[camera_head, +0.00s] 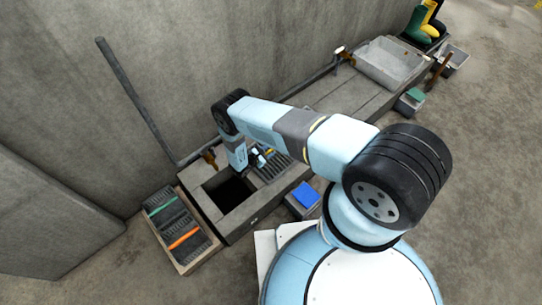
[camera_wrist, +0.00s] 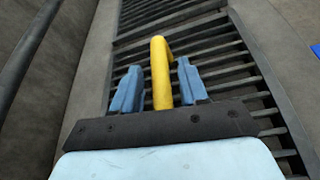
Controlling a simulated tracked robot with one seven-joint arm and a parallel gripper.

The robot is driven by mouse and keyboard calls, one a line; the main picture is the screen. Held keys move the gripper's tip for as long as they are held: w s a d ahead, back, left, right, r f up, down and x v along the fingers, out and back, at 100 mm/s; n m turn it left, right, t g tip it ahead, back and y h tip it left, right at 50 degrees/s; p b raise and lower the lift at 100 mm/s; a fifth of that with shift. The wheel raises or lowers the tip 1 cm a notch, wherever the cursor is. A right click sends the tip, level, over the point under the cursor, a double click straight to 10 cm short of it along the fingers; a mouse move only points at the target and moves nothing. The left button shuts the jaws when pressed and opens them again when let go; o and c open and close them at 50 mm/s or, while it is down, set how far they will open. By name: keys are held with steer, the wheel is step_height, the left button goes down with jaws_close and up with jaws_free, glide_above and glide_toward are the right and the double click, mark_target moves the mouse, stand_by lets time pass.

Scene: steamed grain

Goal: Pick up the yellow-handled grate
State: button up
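The yellow-handled grate (camera_wrist: 215,62) is a dark slatted grate set in the concrete block; in the head view it (camera_head: 272,171) lies just right of a black opening, partly covered by my arm. Its yellow handle (camera_wrist: 160,72) rises upright in the wrist view. My gripper (camera_wrist: 157,82) has its two blue fingers on either side of the handle, with narrow gaps visible on both sides. The gripper also shows in the head view (camera_head: 260,158), low over the grate. The fingers look open; contact with the handle is not visible.
A square black opening (camera_head: 229,193) lies left of the grate. A tray (camera_head: 182,268) on the floor holds dark grates with green and orange handles. A box with a blue top (camera_head: 306,195) stands beside the block. A grey pipe (camera_head: 138,100) runs along the wall.

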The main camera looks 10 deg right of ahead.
jaws_close()
stand_by(1.2)
